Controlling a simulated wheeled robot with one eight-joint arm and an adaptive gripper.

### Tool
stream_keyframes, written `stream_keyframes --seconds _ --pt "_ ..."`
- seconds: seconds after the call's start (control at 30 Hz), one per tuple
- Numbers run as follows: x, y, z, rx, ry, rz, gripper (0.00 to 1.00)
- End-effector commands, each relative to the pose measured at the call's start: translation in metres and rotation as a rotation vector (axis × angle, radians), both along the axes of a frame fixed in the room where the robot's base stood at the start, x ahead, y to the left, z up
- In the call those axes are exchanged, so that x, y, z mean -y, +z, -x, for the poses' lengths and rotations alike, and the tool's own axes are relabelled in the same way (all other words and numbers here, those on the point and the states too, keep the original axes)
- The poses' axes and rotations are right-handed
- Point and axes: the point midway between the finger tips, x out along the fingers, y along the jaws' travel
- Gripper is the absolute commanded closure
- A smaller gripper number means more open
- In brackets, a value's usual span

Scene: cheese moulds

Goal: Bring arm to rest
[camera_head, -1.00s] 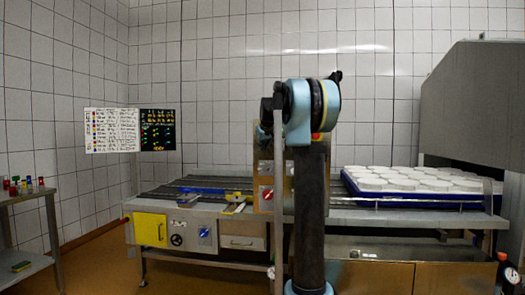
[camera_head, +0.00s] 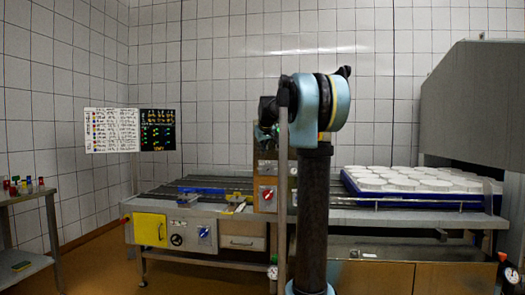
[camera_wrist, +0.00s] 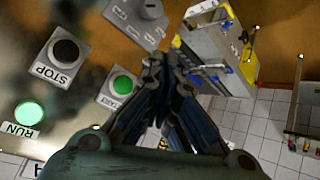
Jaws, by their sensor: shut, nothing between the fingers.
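My gripper (camera_wrist: 163,62) shows in the wrist view with its dark fingers together and nothing between them. It is in front of a control panel with a black STOP button (camera_wrist: 65,52), a lit green RUN lamp (camera_wrist: 30,113) and another green button (camera_wrist: 123,85). The fingertips appear close to that green button, but I cannot tell the gap. In the head view my raised arm stands in the middle, and my gripper is hidden behind it.
A conveyor bench (camera_head: 225,213) with a yellow door (camera_head: 150,229) is at left centre. A control box (camera_head: 267,186) stands beside my arm. White moulds (camera_head: 420,178) fill a blue tray (camera_head: 415,196) on the right, before a grey machine (camera_head: 475,100). A side table (camera_head: 25,194) is far left.

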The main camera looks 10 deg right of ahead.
Motion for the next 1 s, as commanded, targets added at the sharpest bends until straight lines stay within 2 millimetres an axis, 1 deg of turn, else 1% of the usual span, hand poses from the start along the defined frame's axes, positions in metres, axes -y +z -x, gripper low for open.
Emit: stream_keyframes --seconds 0.17,0.23,0.27,0.37,0.47,0.5,0.67,0.7,0.87,0.9,0.97,1.0 --pt "0.000 -0.001 0.001 -0.001 0.000 -0.001 1.00" --pt "0.000 -0.004 0.008 -0.008 -0.002 -0.003 1.00" --pt "0.000 -0.006 0.012 -0.013 -0.005 -0.005 1.00" --pt "0.000 -0.019 0.038 -0.041 -0.013 -0.015 1.00" --pt "-0.001 -0.039 0.076 -0.083 -0.029 -0.030 1.00" --pt "-0.001 -0.049 0.093 -0.102 -0.036 -0.036 1.00" --pt "-0.002 -0.088 0.158 -0.174 -0.064 -0.059 1.00" --pt "-0.002 -0.099 0.174 -0.193 -0.073 -0.065 1.00" --pt "-0.002 -0.143 0.239 -0.264 -0.103 -0.086 1.00" --pt "-0.002 -0.155 0.255 -0.284 -0.111 -0.091 1.00" --pt "-0.002 -0.173 0.280 -0.310 -0.124 -0.098 1.00" --pt "-0.002 -0.185 0.296 -0.328 -0.132 -0.103 1.00"
